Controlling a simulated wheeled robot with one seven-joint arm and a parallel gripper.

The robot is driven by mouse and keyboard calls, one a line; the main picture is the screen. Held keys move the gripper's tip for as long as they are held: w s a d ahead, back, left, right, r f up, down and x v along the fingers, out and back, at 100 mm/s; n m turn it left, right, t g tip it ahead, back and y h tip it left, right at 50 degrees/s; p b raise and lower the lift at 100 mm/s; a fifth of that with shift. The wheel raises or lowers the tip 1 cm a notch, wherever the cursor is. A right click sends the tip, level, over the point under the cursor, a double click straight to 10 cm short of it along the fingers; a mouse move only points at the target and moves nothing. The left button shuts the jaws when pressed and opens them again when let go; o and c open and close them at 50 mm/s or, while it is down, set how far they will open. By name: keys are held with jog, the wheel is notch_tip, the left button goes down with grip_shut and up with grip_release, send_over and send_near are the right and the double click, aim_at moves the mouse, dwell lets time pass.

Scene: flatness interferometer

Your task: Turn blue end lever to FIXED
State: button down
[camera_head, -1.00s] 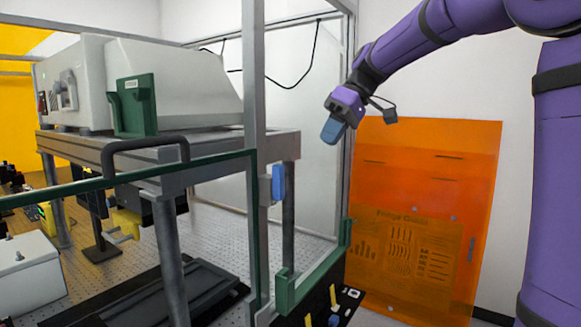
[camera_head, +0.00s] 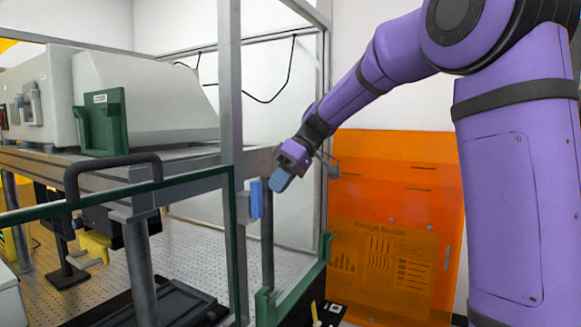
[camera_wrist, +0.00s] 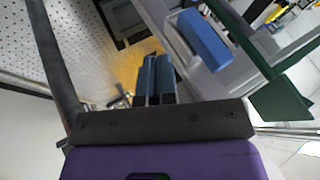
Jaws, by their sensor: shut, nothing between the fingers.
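The blue end lever (camera_head: 256,199) stands upright on a grey post of the frame, at the end of the instrument's bench in the head view. It also shows as a blue block on a grey mount in the wrist view (camera_wrist: 204,40). My gripper (camera_head: 279,182) is shut and empty, its blue-grey fingers pointing down and left. It is just right of the lever and slightly above it in the head view. In the wrist view the closed fingers (camera_wrist: 156,74) are left of the lever, with a gap between. No FIXED marking is readable.
A green-edged guard rail (camera_head: 130,192) and a black handle (camera_head: 112,166) lie left of the lever. A grey upright (camera_head: 230,110) stands beside it. An orange panel (camera_head: 395,180) stands behind my arm. A perforated table (camera_head: 195,240) lies below.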

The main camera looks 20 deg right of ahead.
aim_at(257, 186)
jog(key=shift+s+a+r, duration=0.15)
jog(key=shift+s+a, duration=0.95)
jog(key=shift+a, duration=0.3)
jog(key=shift+s+a+r+t+h, duration=0.3)
jog(key=shift+t+h, duration=0.1)
jog(key=shift+h, duration=0.2)
jog(key=t+h, duration=0.1)
jog(key=s+a+n+t+h, duration=0.1)
jog(key=a+h, duration=0.1)
jog(key=h, duration=0.1)
jog(key=shift+s+a+r+t, duration=0.1)
jog(key=shift+s+r+t, duration=0.15)
jog(key=shift+t, duration=0.15)
jog(key=shift+s+a+f, duration=0.15)
jog(key=shift+s+a, duration=0.3)
jog(key=shift+a, duration=0.2)
jog(key=shift+s+a+f, duration=0.2)
jog(key=shift+s+a, duration=0.1)
jog(key=shift+a, duration=0.1)
jog(key=shift+s+a+f, duration=0.1)
jog(key=shift+a, duration=0.05)
